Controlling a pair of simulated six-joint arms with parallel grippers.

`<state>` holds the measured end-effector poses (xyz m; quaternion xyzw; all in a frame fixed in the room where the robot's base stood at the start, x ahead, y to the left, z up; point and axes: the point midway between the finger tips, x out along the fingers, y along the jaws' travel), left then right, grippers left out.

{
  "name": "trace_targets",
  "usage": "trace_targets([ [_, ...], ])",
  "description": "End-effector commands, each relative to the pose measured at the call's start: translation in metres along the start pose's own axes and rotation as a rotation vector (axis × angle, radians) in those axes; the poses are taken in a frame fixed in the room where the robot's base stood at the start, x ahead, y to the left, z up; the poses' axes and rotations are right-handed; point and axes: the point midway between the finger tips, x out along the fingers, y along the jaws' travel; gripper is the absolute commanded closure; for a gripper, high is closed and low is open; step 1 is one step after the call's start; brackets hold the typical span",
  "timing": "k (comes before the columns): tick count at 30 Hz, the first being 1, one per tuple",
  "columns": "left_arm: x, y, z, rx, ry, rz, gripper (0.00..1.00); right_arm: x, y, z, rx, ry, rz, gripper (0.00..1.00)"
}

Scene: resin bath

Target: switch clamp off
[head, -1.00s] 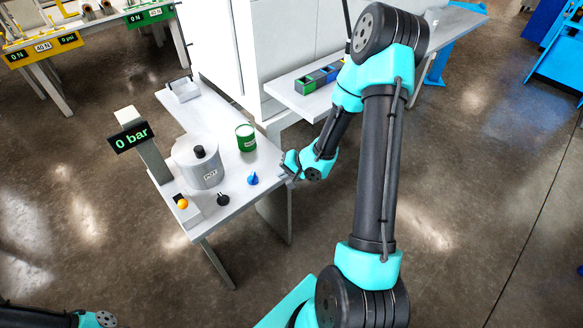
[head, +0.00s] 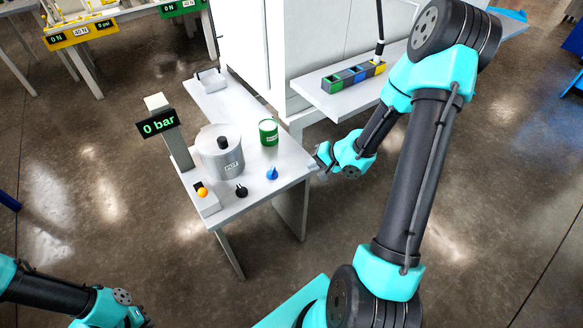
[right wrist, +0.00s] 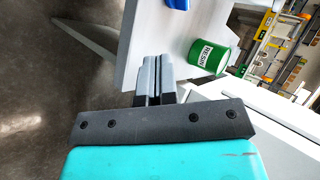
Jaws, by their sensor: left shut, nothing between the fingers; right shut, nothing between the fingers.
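On the small grey table stand a grey pot (head: 221,156) with a dark top knob, a black knob (head: 241,191), a blue knob (head: 272,173) and a box with an orange ball (head: 202,193). I cannot tell from any label which one is the clamp switch. A display (head: 158,123) reads 0 bar. My right gripper (head: 319,157) is shut and empty beside the table's right corner, apart from the knobs. In the right wrist view its closed fingers (right wrist: 157,65) are near the table edge; part of the blue knob (right wrist: 176,4) shows at the top. My left gripper (head: 147,322) is shut at the bottom edge.
A green resin can (head: 268,132) stands behind the blue knob and shows in the right wrist view (right wrist: 208,57). A white tray (head: 212,78) is at the table's far end. A shelf (head: 343,99) with coloured bins stands behind. Open floor lies in front of the table.

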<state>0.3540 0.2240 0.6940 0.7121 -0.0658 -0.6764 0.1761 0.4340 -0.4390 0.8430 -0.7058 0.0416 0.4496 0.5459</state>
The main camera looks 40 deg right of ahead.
Motion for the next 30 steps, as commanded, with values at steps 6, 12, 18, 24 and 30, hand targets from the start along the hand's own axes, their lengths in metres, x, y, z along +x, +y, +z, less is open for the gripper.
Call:
trace_targets([
  [6,0.0,0.0,0.0,0.0,0.0,0.0,1.0,0.001,0.0,0.0,-0.001,-0.001,0.0,1.0],
  [12,0.0,0.0,0.0,0.0,0.0,0.0,1.0,0.013,-0.001,0.001,-0.002,-0.003,-0.001,1.0],
  [18,0.0,0.0,0.0,0.0,0.0,0.0,1.0,0.04,0.0,0.001,-0.001,-0.004,0.0,1.0],
  [24,0.0,0.0,0.0,0.0,0.0,0.0,1.0,0.071,-0.001,0.001,-0.002,-0.004,0.0,1.0],
  [30,0.0,0.0,0.0,0.0,0.0,0.0,1.0,0.102,-0.001,0.001,-0.001,-0.003,0.0,1.0],
])
